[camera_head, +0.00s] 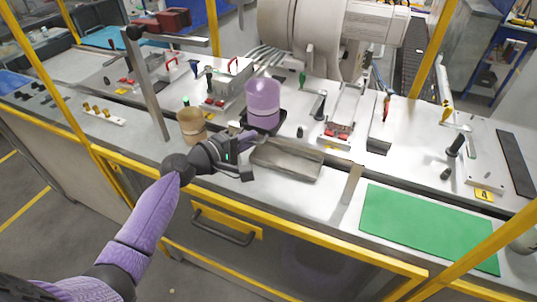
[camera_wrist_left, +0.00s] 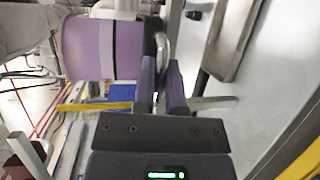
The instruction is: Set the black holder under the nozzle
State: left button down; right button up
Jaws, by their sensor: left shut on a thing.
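The black holder (camera_head: 275,124) is a dark tray-like piece under a purple cylindrical container (camera_head: 262,100), in the middle of the bench. My left gripper (camera_head: 245,139) reaches it from the front left and is shut on it. In the left wrist view the two fingers (camera_wrist_left: 162,85) close at a curved metal part beside the black holder (camera_wrist_left: 151,36); the purple container (camera_wrist_left: 100,47) stands against it. Whether the holder touches the bench is unclear. I cannot make out the nozzle for certain. My right gripper is not in view.
A grey metal tray (camera_head: 287,160) lies just right of my left gripper. A tan cylinder (camera_head: 191,126) stands to its left, near an upright metal post (camera_head: 148,90). A large pale machine (camera_head: 300,30) rises behind. A green mat (camera_head: 430,225) lies clear at the right.

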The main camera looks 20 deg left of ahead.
pick_arm(q)
jog(key=shift+a+b, duration=1.35)
jog(key=shift+a, duration=1.15)
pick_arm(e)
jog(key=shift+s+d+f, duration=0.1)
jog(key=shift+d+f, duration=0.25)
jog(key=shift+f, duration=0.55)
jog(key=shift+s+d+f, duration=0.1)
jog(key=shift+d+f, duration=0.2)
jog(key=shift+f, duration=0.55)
pick_arm(q)
jog(key=shift+w, duration=0.1)
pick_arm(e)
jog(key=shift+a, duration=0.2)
pick_arm(q)
jog(key=c, duration=1)
grip_release()
jog(key=shift+a, duration=0.1)
jog(key=o, duration=0.3)
jog(key=shift+a, duration=0.15)
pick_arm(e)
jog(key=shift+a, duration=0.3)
pick_arm(q)
send_near(239, 129)
jog(key=v, duration=0.4)
jog(key=shift+d+r, duration=0.2)
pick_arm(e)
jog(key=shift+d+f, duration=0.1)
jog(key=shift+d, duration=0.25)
